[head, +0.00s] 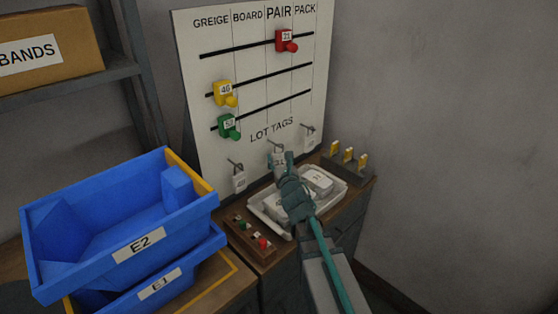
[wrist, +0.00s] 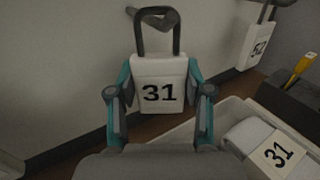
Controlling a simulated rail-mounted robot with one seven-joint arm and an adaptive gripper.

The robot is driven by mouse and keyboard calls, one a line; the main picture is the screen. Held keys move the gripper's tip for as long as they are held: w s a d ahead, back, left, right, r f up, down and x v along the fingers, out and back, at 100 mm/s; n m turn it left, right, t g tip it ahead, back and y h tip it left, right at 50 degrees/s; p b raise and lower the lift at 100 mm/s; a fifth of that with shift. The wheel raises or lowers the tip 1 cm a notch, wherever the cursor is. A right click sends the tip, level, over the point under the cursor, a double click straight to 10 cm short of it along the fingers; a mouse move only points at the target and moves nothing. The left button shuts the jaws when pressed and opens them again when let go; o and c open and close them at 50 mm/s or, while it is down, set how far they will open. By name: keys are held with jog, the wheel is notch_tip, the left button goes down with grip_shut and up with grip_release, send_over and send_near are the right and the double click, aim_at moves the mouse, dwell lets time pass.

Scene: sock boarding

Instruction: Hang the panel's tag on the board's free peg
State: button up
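A white tag marked 31 (wrist: 158,85) with a dark wire loop stands upright between the fingers of my gripper (wrist: 159,82), which press on its two sides. In the head view my gripper (head: 288,163) holds the tag (head: 278,159) at the middle peg of the board (head: 200,60), under the words LOT TAGS. The loop's top meets the middle peg (wrist: 165,17); I cannot tell whether the loop is around the peg or in front of it. The left peg bears a white tag (head: 239,182), and the right peg bears another (head: 309,140), seen in the wrist view marked 52 (wrist: 259,46).
A white tray (head: 257,208) below the board holds white packs, one labelled 31 (wrist: 278,152). A block with yellow-topped pieces (head: 348,166) stands right, a wooden rack with small coloured pieces (head: 250,240) left. Blue bins (head: 125,225) fill the left. Coloured markers sit on the board's rails.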

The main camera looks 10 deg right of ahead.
jog(key=o, duration=0.4)
jog(key=shift+r+p, duration=0.2)
jog(key=shift+p, duration=0.1)
